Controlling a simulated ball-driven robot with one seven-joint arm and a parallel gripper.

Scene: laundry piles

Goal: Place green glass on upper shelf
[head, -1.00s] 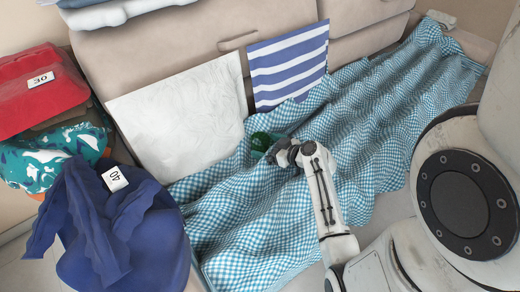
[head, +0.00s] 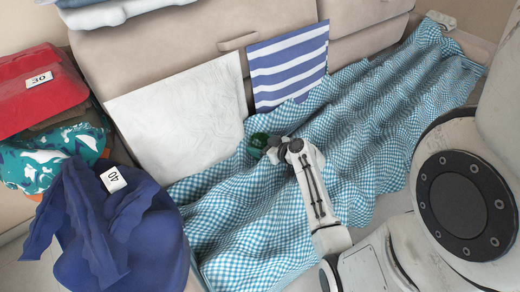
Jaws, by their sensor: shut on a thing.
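The green glass (head: 258,141) is a small dark green round shape at the tip of my gripper (head: 272,150), in the middle of the head view. My gripper is shut on it, and the fingers partly hide it. Both are in front of the blue-and-white checked cloth, near the right edge of the white sheet. I cannot tell whether the glass touches the cloth. No upper shelf can be clearly made out.
The checked cloth (head: 345,130) spreads wide and wrinkled. Behind it are a white sheet (head: 175,122) and a striped cloth (head: 288,65). Blue clothing (head: 110,225) and a red folded pile (head: 38,88) lie left. Folded pale cloths (head: 105,12) lie at the top left.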

